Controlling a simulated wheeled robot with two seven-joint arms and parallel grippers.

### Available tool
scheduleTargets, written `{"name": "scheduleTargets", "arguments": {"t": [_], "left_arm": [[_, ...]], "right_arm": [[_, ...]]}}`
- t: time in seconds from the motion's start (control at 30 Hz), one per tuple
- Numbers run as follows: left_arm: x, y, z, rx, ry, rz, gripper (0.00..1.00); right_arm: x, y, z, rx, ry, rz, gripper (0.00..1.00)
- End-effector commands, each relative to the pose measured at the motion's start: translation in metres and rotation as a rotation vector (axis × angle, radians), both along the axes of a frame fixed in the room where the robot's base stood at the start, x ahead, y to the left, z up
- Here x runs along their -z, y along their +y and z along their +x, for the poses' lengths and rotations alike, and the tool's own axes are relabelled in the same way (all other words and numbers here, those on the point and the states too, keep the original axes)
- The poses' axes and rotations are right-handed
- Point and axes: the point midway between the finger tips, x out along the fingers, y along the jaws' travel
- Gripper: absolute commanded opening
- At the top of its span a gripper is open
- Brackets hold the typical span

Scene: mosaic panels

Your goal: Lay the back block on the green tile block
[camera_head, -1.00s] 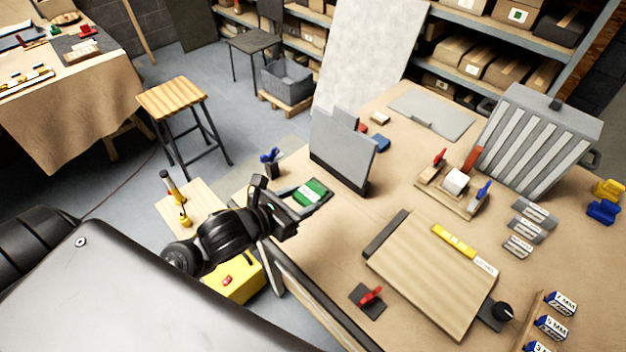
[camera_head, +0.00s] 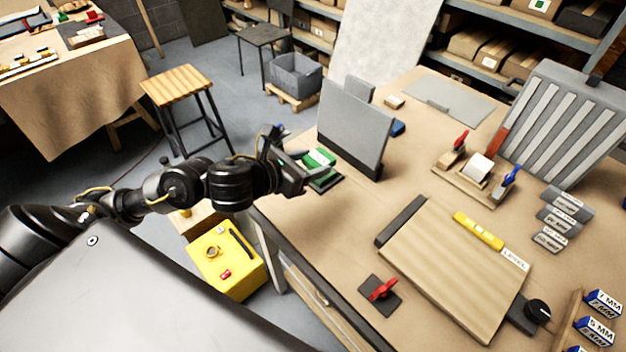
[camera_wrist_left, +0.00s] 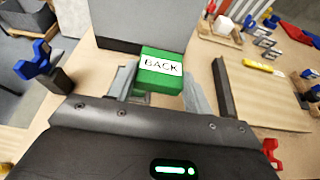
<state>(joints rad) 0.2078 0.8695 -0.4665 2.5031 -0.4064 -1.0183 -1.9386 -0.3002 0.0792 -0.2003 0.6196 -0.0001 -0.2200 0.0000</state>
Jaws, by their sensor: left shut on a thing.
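The back block (camera_wrist_left: 160,68) is green with a white label reading BACK, between the fingers of my left gripper (camera_wrist_left: 158,88) in the wrist view. In the head view the left gripper (camera_head: 305,173) is shut on this green block (camera_head: 320,156), at the table's left edge by the upright grey panel. A small dark tray or pad (camera_head: 328,183) shows just below the block. I cannot tell whether the block is clear of it. A separate green tile block cannot be made out. My right gripper is not in view.
The upright grey panel (camera_head: 352,125) stands just right of the gripper. A wooden board (camera_head: 455,270) with a yellow bar (camera_head: 478,231) lies nearer. A red-handled piece (camera_head: 381,289) sits at the front. A blue-handled clamp (camera_wrist_left: 38,62) is left of the block.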

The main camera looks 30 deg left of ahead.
Motion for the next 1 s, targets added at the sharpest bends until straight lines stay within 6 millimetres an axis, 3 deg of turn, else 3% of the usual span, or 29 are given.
{"name": "scheduleTargets", "arguments": {"t": [0.2, 0.37, 0.6, 0.87, 1.0], "left_arm": [[0.009, 0.008, 0.015, -0.007, -0.004, 0.005, 0.25], [0.033, 0.013, 0.031, -0.010, 0.008, -0.004, 0.25], [0.055, 0.020, 0.052, -0.008, 0.005, -0.002, 0.25], [0.062, 0.022, 0.058, -0.007, 0.004, -0.002, 0.25], [0.081, 0.022, 0.060, -0.008, 0.009, -0.006, 0.25]], "right_arm": [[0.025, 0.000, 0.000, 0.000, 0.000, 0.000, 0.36], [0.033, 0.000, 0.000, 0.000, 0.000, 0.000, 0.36], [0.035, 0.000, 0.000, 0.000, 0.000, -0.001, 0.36], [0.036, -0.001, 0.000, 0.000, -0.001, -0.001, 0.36], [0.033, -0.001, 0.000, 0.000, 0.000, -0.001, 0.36]]}}
